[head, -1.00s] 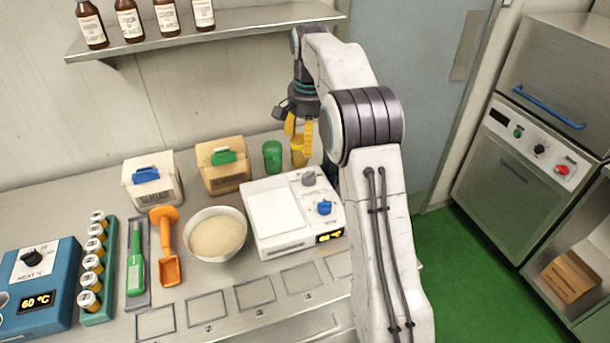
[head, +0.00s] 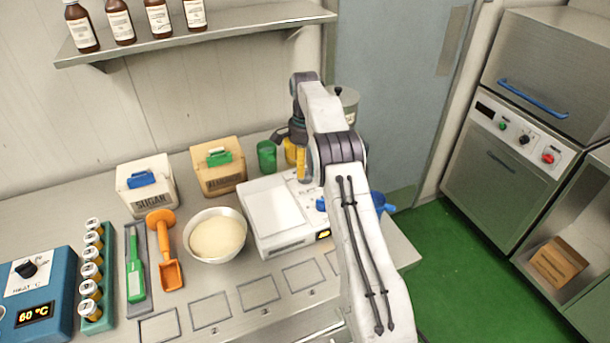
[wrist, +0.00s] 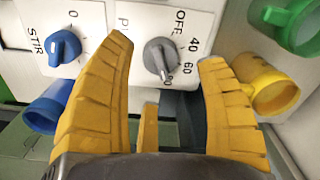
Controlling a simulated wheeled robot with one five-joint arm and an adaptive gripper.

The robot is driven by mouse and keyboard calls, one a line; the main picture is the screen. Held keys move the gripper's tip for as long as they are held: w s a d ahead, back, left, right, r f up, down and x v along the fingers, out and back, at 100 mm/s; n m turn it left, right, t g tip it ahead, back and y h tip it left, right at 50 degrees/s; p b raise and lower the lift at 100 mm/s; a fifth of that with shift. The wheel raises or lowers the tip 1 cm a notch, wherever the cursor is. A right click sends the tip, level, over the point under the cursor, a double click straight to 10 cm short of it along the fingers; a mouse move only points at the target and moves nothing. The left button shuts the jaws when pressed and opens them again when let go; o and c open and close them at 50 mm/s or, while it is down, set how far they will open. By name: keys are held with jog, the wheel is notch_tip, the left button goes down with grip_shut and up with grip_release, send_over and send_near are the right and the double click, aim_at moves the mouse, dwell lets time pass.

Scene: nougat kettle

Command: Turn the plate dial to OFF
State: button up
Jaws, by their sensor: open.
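The grey plate dial (wrist: 160,58) is on the white panel of the stirrer hot plate (head: 275,220), between the marks OFF, 40, 60 and 80. Its pointer end lies near 80 in the wrist view. My gripper (wrist: 166,52) is open, with one yellow finger on either side of the dial in that view; contact cannot be told. In the head view my gripper (head: 306,168) is over the plate's right back part, and my arm hides the grey dial. The blue STIR dial (wrist: 65,46) is left of my fingers, near 0.
A yellow mug (wrist: 268,85) and a green mug (wrist: 292,22) stand close to my right finger. A blue mug (head: 380,203) is partly behind my arm.

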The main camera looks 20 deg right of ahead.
jog(key=shift+f, duration=2)
jog(key=shift+c, duration=0.3)
jog(key=c, duration=1.2)
